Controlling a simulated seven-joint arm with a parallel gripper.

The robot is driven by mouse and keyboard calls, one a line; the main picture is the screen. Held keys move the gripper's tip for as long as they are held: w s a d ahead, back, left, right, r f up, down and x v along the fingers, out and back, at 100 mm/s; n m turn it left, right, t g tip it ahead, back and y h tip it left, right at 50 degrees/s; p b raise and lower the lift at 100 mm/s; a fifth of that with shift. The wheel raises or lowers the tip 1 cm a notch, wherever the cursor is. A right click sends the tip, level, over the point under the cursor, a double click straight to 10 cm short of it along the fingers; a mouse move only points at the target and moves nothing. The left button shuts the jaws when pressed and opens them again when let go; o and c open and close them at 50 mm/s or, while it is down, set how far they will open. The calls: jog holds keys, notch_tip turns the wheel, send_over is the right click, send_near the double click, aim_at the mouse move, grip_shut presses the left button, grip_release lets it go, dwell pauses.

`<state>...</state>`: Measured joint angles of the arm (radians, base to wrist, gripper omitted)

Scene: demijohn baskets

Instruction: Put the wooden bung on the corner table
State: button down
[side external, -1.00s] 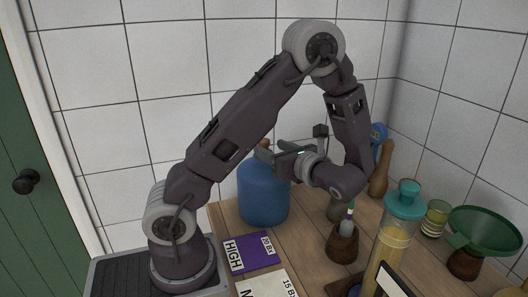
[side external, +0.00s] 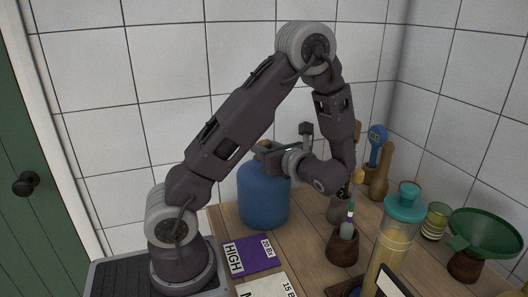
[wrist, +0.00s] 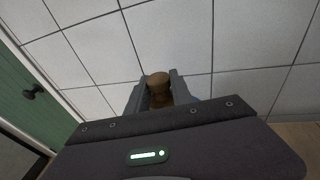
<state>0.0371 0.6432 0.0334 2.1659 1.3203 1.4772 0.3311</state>
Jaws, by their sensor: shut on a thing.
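The wooden bung is a brown, rounded piece (wrist: 159,82) between my gripper's fingers in the wrist view. My gripper (wrist: 159,92) is shut on it. In the side view my gripper (side external: 264,153) is at the top of the blue demijohn (side external: 264,198), where the fingers largely hide the bung and the neck. I cannot tell whether the bung sits in the neck or just above it. The corner table (side external: 301,236) is a wooden plank top under the demijohn, with bare planks to its right.
A purple card (side external: 250,254) lies in front of the demijohn. A wooden cup (side external: 342,250) with a brush-like tool, a tall teal-lidded cylinder (side external: 399,232), a green funnel (side external: 484,230) and a blue gauge (side external: 377,137) crowd the right. Tiled walls close off the back.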

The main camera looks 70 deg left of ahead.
aim_at(264, 141)
notch_tip(264, 141, up, 10)
jog(key=shift+f, duration=0.15)
jog(key=w+d+f+m+t+h, duration=0.1)
jog(key=w+d+f+m+t, duration=0.1)
jog(key=d+f+m+t, duration=0.5)
jog(key=w+d+f+m+t+h, duration=0.1)
jog(key=w+d+f+m+t, duration=0.15)
jog(key=d+f+t, duration=0.45)
jog(key=f, duration=0.4)
jog(key=d+f+g, duration=0.1)
jog(key=f, duration=0.3)
jog(key=f+g, duration=0.1)
jog(key=f, duration=0.3)
jog(key=shift+d+f+n+h, duration=0.25)
jog(key=shift+h, duration=0.05)
jog(key=c, duration=1.1)
grip_release()
jog(key=shift+f, duration=0.1)
